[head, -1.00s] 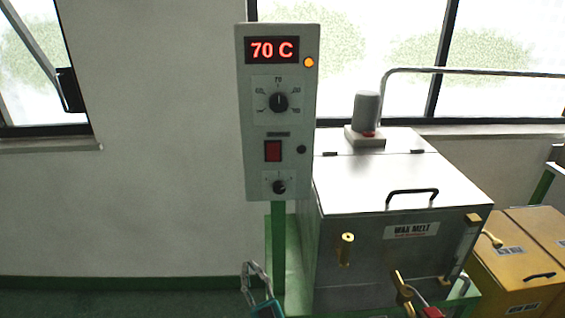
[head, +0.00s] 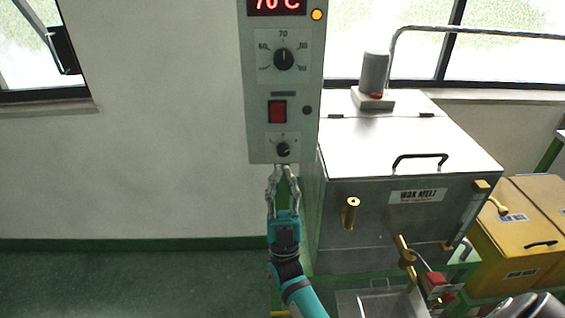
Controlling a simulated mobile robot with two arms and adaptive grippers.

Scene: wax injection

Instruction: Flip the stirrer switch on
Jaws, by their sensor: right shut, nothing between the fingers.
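The grey control box (head: 255,145) on the wall side carries a red rocker switch (head: 278,111) under a small label I cannot read. A small knob (head: 283,149) sits below the switch and a large dial (head: 284,59) above it. My right gripper (head: 283,170) points up just under the box's lower edge, below the small knob and the rocker. It is shut and empty. A grey stirrer motor (head: 375,70) with a small red part at its base stands on the tank lid. I cannot tell the rocker's position. My left gripper is out of view.
The steel wax tank (head: 400,140) stands right of the box, with a lid handle (head: 420,159) and a brass fitting (head: 350,212) on its front. Yellow containers (head: 520,240) stand at the far right. The wall and floor on the left are clear.

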